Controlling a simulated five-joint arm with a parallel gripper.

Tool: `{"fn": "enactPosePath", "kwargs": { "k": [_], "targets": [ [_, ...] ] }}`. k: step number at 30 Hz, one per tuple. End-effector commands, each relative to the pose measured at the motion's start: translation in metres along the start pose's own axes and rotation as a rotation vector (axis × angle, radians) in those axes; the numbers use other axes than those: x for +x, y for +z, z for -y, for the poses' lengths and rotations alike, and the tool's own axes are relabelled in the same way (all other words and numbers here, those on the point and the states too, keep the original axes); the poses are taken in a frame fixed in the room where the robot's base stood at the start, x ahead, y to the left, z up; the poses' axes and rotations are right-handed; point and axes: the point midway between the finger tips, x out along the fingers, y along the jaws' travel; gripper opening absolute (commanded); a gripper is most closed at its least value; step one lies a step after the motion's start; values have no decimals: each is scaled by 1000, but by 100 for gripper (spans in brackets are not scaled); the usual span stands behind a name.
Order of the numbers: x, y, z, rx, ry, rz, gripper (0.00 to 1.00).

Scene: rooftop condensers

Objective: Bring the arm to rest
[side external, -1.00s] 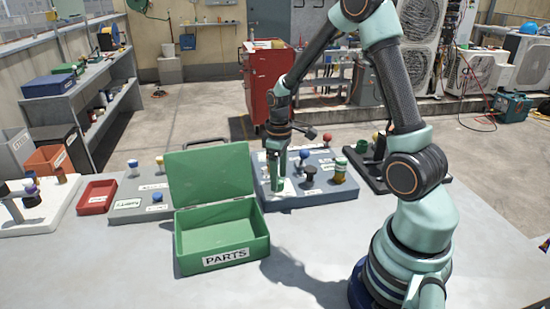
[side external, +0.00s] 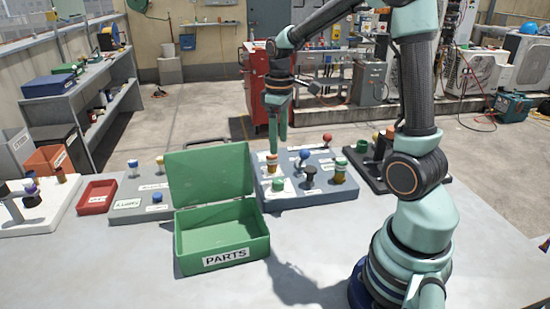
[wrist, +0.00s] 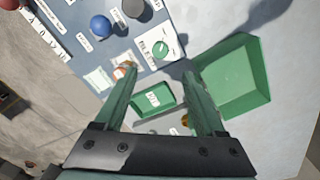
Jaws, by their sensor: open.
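The green knob also shows in the wrist view (wrist: 160,47).
An open green parts box (side external: 222,256) with its lid raised stands left of the board. Other knobs rise from the board: blue (side external: 303,157), black (side external: 311,178), red (side external: 327,138). A red tray (side external: 96,198) lies further left. The front tabletop is clear.

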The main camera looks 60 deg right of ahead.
Motion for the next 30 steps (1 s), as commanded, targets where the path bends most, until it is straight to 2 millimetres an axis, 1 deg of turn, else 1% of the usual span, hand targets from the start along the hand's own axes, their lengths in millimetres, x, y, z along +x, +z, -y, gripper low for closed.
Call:
{"fn": "enactPosePath", "kwargs": {
  "k": [4,7,11,12,18,21,24,27,30],
  "targets": [
    [-4,0,4,2,6,-10,72],
    [-15,0,16,14,24,-41,72],
    [-36,2,43,45,57,-114,72],
    [-42,4,53,56,66,-142,72],
    [-66,16,97,115,87,-281,72],
    [-72,25,117,144,84,-349,72],
    [-76,32,132,169,75,-409,72],
    [-77,37,143,189,64,-452,72],
    [-77,40,149,201,55,-479,72]
  ]
}}
